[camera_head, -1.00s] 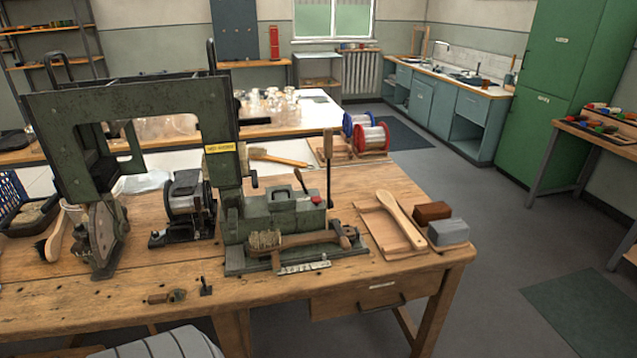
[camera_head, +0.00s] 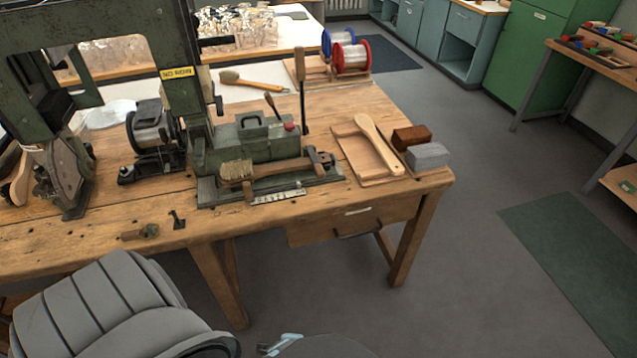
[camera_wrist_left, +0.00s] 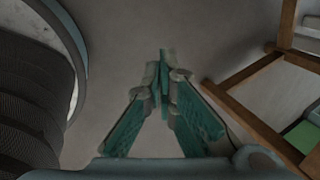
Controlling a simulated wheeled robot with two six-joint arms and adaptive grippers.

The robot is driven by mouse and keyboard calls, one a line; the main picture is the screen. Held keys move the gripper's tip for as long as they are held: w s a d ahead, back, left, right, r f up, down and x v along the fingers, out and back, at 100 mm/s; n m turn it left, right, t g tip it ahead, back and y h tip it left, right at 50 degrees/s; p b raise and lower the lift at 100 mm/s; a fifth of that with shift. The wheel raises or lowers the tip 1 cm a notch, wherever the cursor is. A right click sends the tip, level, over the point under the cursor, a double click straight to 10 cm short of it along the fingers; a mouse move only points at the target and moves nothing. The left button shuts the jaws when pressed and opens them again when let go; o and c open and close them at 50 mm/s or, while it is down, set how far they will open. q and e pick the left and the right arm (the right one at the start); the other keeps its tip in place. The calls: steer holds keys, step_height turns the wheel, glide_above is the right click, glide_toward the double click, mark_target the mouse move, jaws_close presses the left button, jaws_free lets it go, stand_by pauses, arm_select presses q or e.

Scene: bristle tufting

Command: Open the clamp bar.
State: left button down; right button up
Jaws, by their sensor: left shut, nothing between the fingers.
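A green bench fixture (camera_head: 243,150) stands on the wooden bench in the head view. A brush (camera_head: 268,170) with a wooden handle and pale bristles lies along its front. A dark fitting (camera_head: 319,158) sits at the right end of the brush; I cannot tell whether it is the clamp bar or whether it is closed. An upright lever (camera_head: 302,90) with a wooden grip rises behind it. My left gripper (camera_wrist_left: 163,55) shows in the left wrist view, its teal fingers together and empty over the floor, away from the fixture. My right gripper is not in view.
A large green press (camera_head: 160,70) and a dark motor unit (camera_head: 153,135) stand left of the fixture. A wooden tray (camera_head: 372,174), a brown block (camera_head: 411,137) and a grey block (camera_head: 428,156) lie to the right.

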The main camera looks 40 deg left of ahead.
arm_select(q)
steer(key=w+a+r+m+t+y, duration=0.1)
steer(key=w+r+m+t+y, duration=0.1)
steer(key=w+r+m, duration=0.6)
steer(key=m+t+y, duration=0.3)
steer(key=m+y, duration=0.3)
steer(key=y, duration=0.1)
glide_toward(320, 202)
step_height(320, 202, up, 4)
steer(key=shift+w+a+f, duration=0.1)
steer(key=shift+w+a, duration=0.25)
steer(key=b+x, duration=0.3)
steer(key=x, duration=0.6)
steer(key=shift+s+f+b, duration=0.1)
steer(key=shift+f+b, duration=0.1)
steer(key=shift+b, duration=0.1)
steer(key=shift+w+a, duration=0.3)
steer(key=shift+a, duration=0.15)
